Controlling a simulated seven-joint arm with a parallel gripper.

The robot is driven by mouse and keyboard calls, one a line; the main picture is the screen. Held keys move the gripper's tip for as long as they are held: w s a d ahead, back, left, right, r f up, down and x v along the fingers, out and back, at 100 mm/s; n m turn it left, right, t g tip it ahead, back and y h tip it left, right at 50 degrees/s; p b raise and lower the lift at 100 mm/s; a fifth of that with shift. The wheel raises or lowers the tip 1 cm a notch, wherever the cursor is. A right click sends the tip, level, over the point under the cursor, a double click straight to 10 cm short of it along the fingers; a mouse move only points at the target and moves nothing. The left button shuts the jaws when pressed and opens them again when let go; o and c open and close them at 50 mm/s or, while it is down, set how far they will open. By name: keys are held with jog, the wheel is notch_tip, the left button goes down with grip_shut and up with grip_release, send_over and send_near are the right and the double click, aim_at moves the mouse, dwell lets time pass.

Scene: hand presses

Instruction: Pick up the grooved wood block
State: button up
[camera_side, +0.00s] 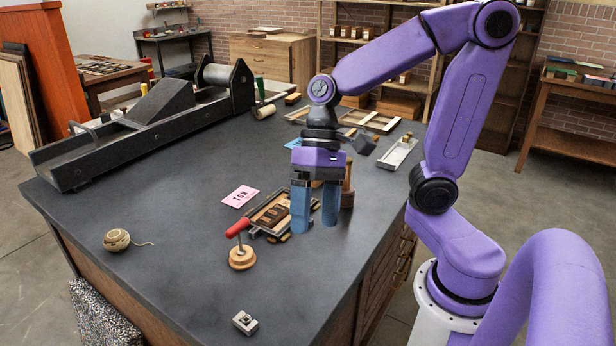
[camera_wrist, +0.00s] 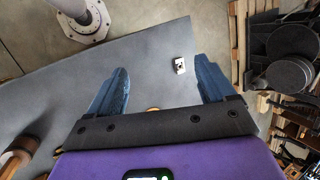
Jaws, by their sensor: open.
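My gripper (camera_side: 315,225) is open and points down over the dark table, with its two blue fingers apart. In the wrist view, the fingers (camera_wrist: 160,80) have bare table between their tips. Beside the gripper, in the side view, a shallow framed tray (camera_side: 255,232) holds dark and light wood pieces. A small wood piece (camera_side: 285,238) lies at the tray's front edge, near the left finger. A sliver of a wood-coloured thing (camera_wrist: 152,109) shows at the gripper's edge in the wrist view, mostly hidden. I cannot tell which piece is the grooved wood block; no groove is clear.
A red-handled tool (camera_side: 240,256) on a round wooden base stands left of the gripper. A turned wooden handle (camera_side: 347,190) stands close behind it. A pink card (camera_side: 240,196), twine ball (camera_side: 116,240), small metal block (camera_side: 245,322) and large press (camera_side: 150,120) are also on the table.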

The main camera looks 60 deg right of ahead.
jog(key=w+d+r+m+t+y, duration=0.1)
jog(key=w+d+m+t+y, duration=0.1)
jog(key=w+d+m+t, duration=0.6)
jog(key=w+d+r+m+t+y, duration=0.15)
jog(key=w+d+m, duration=0.35)
jog(key=w+m, duration=0.8)
jog(key=w+d+f+m+t+h, duration=0.15)
jog(key=d+m+t+h, duration=0.6)
jog(key=d+m, duration=1.1)
jog(key=d+f+n, duration=0.1)
jog(key=f, duration=0.2)
jog(key=d+f+n+h, duration=0.1)
jog(key=d+f, duration=0.1)
jog(key=f, duration=0.1)
jog(key=d+f+n+g, duration=0.1)
jog(key=f+n, duration=0.1)
jog(key=f, duration=0.2)
jog(key=shift+s+d, duration=0.2)
jog(key=shift+s, duration=0.1)
jog(key=shift+f, duration=3)
notch_tip(320, 180, down, 2)
jog(key=shift+f, duration=0.1)
jog(key=shift+x, duration=1.1)
jog(key=shift+w, duration=0.4)
